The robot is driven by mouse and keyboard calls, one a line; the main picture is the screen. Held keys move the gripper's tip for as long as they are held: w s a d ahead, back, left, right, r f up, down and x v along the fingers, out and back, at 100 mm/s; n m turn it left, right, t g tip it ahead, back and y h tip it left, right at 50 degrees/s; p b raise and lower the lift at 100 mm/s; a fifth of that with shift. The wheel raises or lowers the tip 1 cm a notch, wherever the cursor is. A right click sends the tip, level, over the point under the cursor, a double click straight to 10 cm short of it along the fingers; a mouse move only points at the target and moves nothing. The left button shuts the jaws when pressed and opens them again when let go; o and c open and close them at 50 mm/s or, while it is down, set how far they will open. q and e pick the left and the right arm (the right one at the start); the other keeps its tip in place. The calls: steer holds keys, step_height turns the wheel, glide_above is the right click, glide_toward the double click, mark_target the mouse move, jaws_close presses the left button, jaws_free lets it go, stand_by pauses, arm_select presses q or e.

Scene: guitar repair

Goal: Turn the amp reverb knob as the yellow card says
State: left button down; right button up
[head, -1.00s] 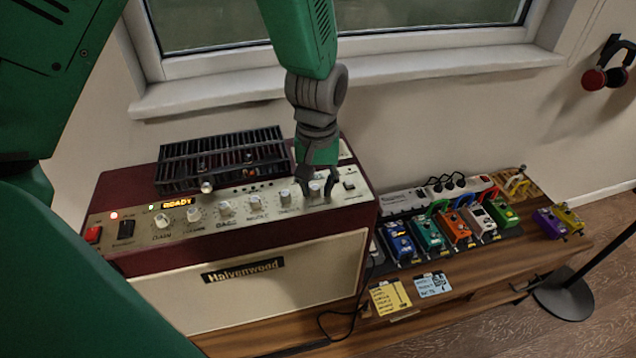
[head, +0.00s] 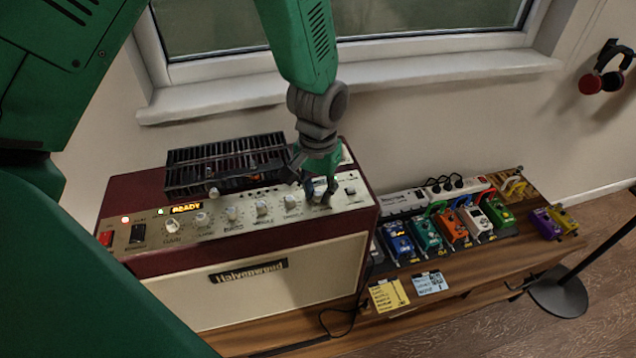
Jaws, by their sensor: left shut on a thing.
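The amp (head: 310,248) is dark red with a cream front and a row of pale knobs on its top panel. The reverb knob (head: 320,190) is the last knob at the right end of the row and is partly hidden by my fingers. My left gripper (head: 319,194) points down from above and is shut on this knob. The yellow card (head: 388,296) lies on the wooden bench in front of the pedals; its writing is too small to read. My right gripper is not in view.
A black slotted unit (head: 225,162) lies on the amp behind the knobs, close to my left gripper. A pedalboard with several coloured pedals (head: 428,236) is to the right. A blue card (head: 430,283) lies beside the yellow one. A black cable (head: 345,318) hangs near the amp.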

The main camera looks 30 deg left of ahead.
arm_select(q)
steer(key=m, duration=0.1)
steer(key=m+p, duration=0.1)
steer(key=shift+w+r+m, duration=0.2)
steer(key=shift+w+m, duration=0.05)
steer(key=shift+m, duration=0.15)
steer(key=shift+f+m+p, duration=0.1)
steer(key=shift+m+p, duration=1)
steer(key=shift+m, duration=0.8)
steer(key=c, duration=1.4)
jaws_free()
steer(key=shift+w, duration=0.1)
steer(key=shift+c, duration=0.2)
steer(key=shift+f, duration=0.15)
